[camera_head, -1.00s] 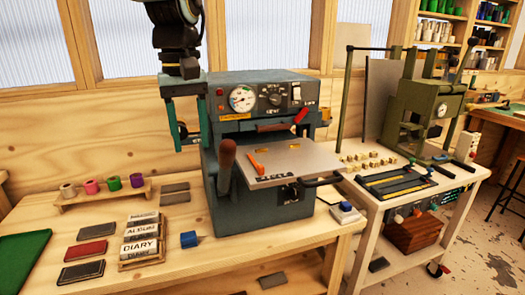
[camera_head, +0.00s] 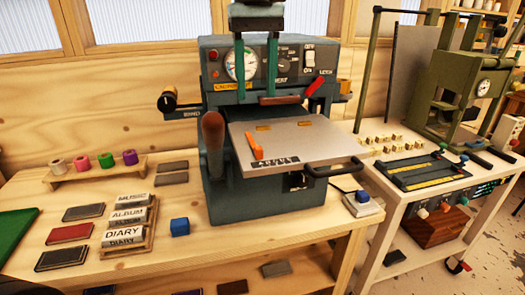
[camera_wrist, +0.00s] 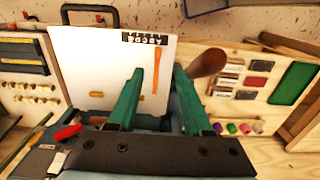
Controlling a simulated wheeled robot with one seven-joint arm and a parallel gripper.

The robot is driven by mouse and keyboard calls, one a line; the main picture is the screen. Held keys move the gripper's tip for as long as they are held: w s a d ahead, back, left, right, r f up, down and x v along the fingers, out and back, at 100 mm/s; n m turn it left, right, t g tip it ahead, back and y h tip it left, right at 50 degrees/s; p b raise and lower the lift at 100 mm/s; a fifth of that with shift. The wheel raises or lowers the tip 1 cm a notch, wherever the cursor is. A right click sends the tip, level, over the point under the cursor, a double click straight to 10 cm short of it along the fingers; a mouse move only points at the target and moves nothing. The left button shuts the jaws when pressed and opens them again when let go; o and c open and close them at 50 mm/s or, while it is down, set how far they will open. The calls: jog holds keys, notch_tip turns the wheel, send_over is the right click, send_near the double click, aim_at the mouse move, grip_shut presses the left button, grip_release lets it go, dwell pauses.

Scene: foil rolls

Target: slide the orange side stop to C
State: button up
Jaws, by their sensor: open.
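The orange side stop (camera_head: 256,146) lies on the pale flat plate (camera_head: 315,140) that sticks out from the front of the grey press. Its near end is by a dark lettered strip (camera_head: 275,163) at the plate's front left edge. The stop also shows in the wrist view (camera_wrist: 156,70), its end near the strip (camera_wrist: 145,39); which letter it is at is too small to tell. My gripper (camera_head: 255,97) hangs in front of the press, behind the stop, with its two teal fingers apart and empty. In the wrist view the fingers (camera_wrist: 158,72) reach over the plate, the stop showing between them.
The press (camera_head: 225,190) has a brown-knobbed lever (camera_head: 213,135) just left of the plate, a red lever (camera_head: 314,86) above it and a black handle (camera_head: 335,169) at its front right. Foil rolls (camera_head: 106,160) and title blocks (camera_head: 125,235) stand on the bench at left.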

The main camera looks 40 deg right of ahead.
aim_at(258, 148)
jog(key=f, duration=0.8)
jog(key=f+p, duration=0.1)
jog(key=f, duration=0.3)
jog(key=shift+w+d+f, duration=0.15)
jog(key=shift+d+f, duration=0.05)
jog(key=shift+d, duration=0.05)
jog(key=shift+c, duration=0.2)
grip_shut()
dwell(0.9)
